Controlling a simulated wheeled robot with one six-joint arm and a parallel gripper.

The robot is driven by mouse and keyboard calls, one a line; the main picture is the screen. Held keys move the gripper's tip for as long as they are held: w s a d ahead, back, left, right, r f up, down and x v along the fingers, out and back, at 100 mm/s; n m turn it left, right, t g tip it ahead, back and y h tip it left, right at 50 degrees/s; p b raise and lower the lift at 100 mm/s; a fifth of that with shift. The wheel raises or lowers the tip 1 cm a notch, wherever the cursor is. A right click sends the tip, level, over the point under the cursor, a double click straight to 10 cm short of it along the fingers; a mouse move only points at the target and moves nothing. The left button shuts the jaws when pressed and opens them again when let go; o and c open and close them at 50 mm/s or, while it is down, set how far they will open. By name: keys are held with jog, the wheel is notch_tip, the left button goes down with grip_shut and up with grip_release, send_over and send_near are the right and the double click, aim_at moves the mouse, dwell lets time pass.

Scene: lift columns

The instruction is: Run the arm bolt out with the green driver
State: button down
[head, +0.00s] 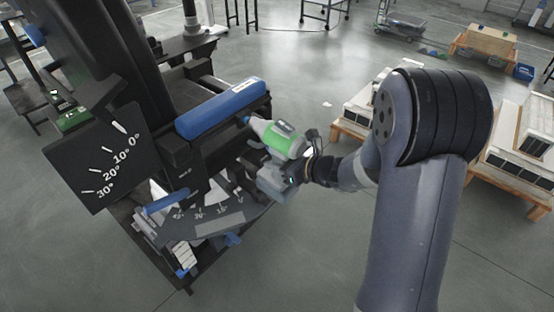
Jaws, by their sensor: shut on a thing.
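The green driver (279,140), with a grey and white body, is held by my gripper (302,163) in the middle of the head view. The gripper is shut on it, and its fingers are partly hidden behind the driver. The driver's nose points left and up, at the black arm of the lift column just under the right end of a blue padded roller (221,107). I cannot make out the arm bolt; the nose is close to the arm there, and I cannot tell whether it touches.
A black angle plate (112,157) marked 0° to 30° stands left of the roller. A curved grey scale (219,221) lies below. Pallets with pale boxes (361,108) stand behind my arm. The floor at the lower middle is clear.

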jog(key=shift+s+d, duration=0.65)
jog(key=shift+d, duration=0.2)
jog(key=shift+s+d, duration=0.6)
jog(key=shift+d, duration=0.25)
jog(key=shift+s+d+b, duration=0.35)
jog(key=shift+s+d, duration=0.9)
jog(key=shift+d, duration=0.3)
